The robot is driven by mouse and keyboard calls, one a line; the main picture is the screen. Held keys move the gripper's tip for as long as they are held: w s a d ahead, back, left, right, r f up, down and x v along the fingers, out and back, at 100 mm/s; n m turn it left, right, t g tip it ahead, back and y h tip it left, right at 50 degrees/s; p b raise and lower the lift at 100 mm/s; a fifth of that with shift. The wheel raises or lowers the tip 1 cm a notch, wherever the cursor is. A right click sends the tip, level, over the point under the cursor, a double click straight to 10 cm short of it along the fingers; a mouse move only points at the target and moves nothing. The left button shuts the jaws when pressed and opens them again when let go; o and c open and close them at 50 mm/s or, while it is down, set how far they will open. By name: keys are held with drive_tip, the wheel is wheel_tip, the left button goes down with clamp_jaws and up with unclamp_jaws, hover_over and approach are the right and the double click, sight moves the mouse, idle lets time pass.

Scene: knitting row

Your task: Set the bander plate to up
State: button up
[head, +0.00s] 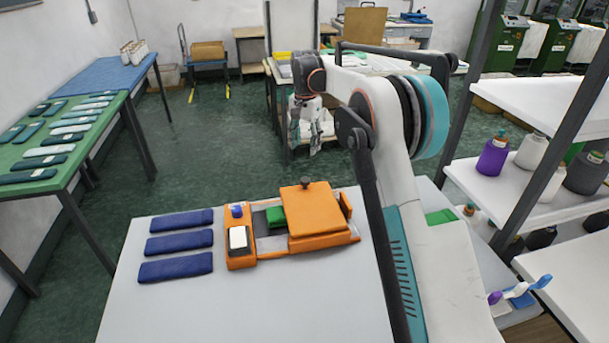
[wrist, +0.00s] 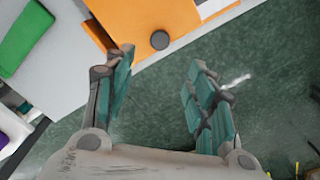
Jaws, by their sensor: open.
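The bander is an orange and grey device on the pale table. Its orange plate (head: 315,212) appears to lie lowered and roughly flat over the base, with a dark round knob (head: 305,181) at its far edge. In the wrist view, the orange plate (wrist: 125,12) and the knob (wrist: 160,40) show at the top, just ahead of the fingers. My gripper (head: 307,146) hangs beyond the far edge of the table in the head view. In the wrist view, my gripper (wrist: 160,70) has its fingers wide apart, with nothing between them, and no contact with the knob shows.
A green block (head: 275,216) sits beside the plate's left edge. A blue knob (head: 237,210) and a white pad (head: 238,238) are on the bander's left end. Navy folded pieces (head: 176,268) lie left of it.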

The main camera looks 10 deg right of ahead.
sight(305, 179)
wheel_tip(305, 179, down, 14)
drive_tip(key=b, duration=0.3)
drive_tip(key=shift+c, duration=0.6)
drive_tip(key=shift+r, duration=0.1)
clamp_jaws()
